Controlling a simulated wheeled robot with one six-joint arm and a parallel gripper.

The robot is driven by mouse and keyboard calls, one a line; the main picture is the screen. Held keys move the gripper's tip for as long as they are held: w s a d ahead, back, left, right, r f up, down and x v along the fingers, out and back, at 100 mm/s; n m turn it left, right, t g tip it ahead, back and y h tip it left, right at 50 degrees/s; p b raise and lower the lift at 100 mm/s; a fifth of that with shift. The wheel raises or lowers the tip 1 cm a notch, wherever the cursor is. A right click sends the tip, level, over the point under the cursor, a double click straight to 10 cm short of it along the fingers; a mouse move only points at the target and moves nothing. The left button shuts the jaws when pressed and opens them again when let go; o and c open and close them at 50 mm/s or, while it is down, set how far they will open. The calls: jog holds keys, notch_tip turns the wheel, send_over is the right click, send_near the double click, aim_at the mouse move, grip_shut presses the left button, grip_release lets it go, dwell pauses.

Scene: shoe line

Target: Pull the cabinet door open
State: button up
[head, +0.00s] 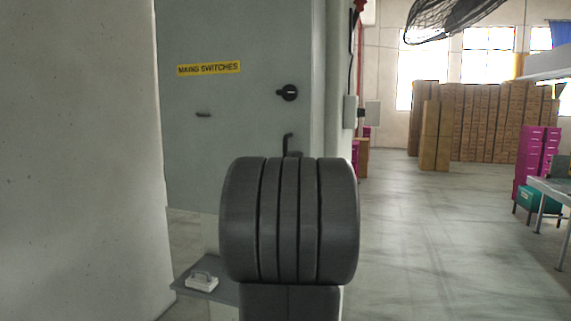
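The cabinet (235,40) is a tall grey-green metal box with a yellow "MAINS SWITCHES" label (209,69). Its front looks closed, with no gap that I can make out. A black round knob (288,92) is at the right of the door, and a small dark piece (203,114) is at the left. A dark bent bar (288,142) shows low on the right of the door, just above my arm; I cannot tell whether it is the handle. My dark grey arm hides the lower right of the cabinet. I cannot make out my gripper's fingers.
A wall (75,150) stands close on the left. A low grey shelf (222,290) below the cabinet bears a small white object (201,280). Open floor (430,230) lies to the right, with stacked brown boxes (480,122) and magenta boxes (530,160) beyond.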

jog(key=shift+w+a, duration=0.15)
jog(key=shift+w, duration=0.25)
grip_shut()
jog(key=shift+s, duration=0.15)
